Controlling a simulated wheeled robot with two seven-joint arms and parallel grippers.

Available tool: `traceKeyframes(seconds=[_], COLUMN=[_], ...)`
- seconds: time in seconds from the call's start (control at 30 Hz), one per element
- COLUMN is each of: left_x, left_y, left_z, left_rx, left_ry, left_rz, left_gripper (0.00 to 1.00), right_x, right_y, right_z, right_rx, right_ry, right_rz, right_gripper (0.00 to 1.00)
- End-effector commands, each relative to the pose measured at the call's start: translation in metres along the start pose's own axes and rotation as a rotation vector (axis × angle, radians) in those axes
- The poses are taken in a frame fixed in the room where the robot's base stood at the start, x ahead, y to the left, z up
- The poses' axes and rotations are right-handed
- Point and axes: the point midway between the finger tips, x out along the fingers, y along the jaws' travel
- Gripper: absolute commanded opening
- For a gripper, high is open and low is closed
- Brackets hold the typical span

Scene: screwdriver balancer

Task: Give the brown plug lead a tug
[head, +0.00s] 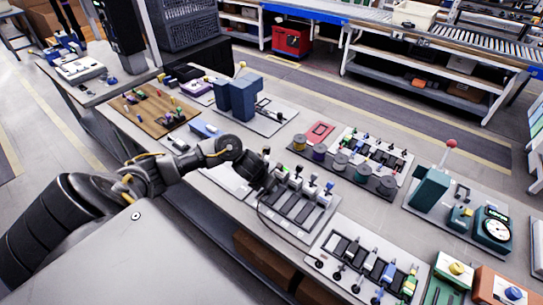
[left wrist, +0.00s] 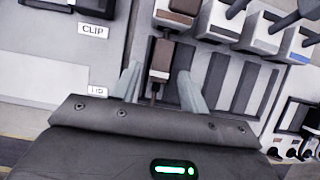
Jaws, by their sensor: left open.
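The brown plug (left wrist: 160,58) shows in the left wrist view, with a dark lead below it running toward my gripper's body. My left gripper (left wrist: 158,76) is open, with one pale finger on each side of the brown plug; I cannot tell whether either finger touches it. A brown-topped block (left wrist: 176,12) stands just beyond the plug. In the head view my left gripper (head: 260,178) is over the left end of the plug board (head: 298,212), and it largely hides the brown plug there. My right gripper is in neither view.
A panel labelled CLIP (left wrist: 60,30) lies to the left. In the head view, spools (head: 340,163) stand behind the board and a second lead board (head: 366,262) lies in front.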

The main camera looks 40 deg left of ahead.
Motion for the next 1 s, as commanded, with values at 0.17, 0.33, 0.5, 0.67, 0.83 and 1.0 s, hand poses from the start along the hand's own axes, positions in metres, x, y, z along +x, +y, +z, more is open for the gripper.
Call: traceKeyframes(seconds=[0.17,0.33,0.5,0.67,0.83,1.0], left_x=[-0.023,-0.039,-0.051,-0.050,-0.050,-0.050], left_y=[0.000,0.000,0.000,0.000,0.000,0.000], left_z=[0.012,0.020,0.025,0.024,0.024,0.024], left_rx=[0.001,0.000,0.001,0.000,0.000,0.000], left_ry=[-0.001,-0.001,-0.001,-0.001,-0.001,-0.001], left_rz=[0.000,0.000,0.001,0.000,0.000,0.000], left_gripper=[0.44,0.44,0.44,0.44,0.44,0.44], right_x=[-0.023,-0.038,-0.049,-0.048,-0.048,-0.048], right_y=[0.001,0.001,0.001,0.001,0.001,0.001], right_z=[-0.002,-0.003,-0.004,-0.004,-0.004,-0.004], right_rx=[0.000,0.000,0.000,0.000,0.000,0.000], right_ry=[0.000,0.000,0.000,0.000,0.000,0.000], right_rz=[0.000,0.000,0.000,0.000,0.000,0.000], right_gripper=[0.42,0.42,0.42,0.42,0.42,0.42])
